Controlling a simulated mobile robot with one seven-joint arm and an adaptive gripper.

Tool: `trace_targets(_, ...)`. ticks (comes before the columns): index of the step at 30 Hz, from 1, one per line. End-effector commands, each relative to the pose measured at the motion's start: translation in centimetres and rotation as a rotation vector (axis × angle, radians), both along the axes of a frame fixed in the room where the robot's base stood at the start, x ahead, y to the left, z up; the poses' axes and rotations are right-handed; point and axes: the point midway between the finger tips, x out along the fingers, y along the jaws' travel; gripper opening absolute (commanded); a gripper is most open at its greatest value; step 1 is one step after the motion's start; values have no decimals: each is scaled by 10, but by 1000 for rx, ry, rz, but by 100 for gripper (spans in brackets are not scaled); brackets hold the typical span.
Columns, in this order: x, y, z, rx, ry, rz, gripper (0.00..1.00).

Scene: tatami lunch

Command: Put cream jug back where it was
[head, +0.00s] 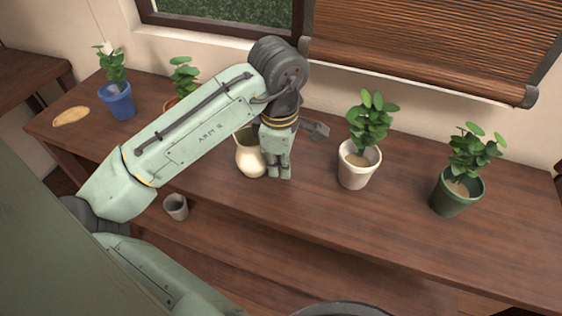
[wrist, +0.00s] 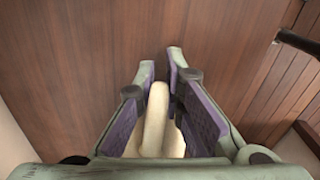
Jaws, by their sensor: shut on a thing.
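The cream jug (head: 249,158) stands on the wooden table in the head view, left of my gripper (head: 280,176), and looks upright. My gripper points down at the table and is shut on the jug, apparently at its handle side. In the wrist view, a cream part of the jug (wrist: 155,122) lies between the purple-lined fingers of my gripper (wrist: 160,65). The rest of the jug is hidden by the fingers and palm there. I cannot tell whether its base touches the table.
On the table (head: 310,215) stand plants in a white pot (head: 355,177), a green pot (head: 452,200) and a blue pot (head: 119,107). An orange pot is partly behind my arm. A tan oval piece (head: 71,117) lies far left.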

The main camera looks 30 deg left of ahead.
Motion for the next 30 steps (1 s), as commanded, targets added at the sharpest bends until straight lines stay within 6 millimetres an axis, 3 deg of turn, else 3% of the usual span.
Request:
trace_targets(2,0,0,-3,-1,-1,0,0)
trace_targets(3,0,0,-2,-1,0,0,12)
trace_targets(11,0,0,-2,0,0,0,29)
trace_targets(23,0,0,5,1,-1,0,30)
trace_targets(30,-2,-1,49,2,-3,-1,30)
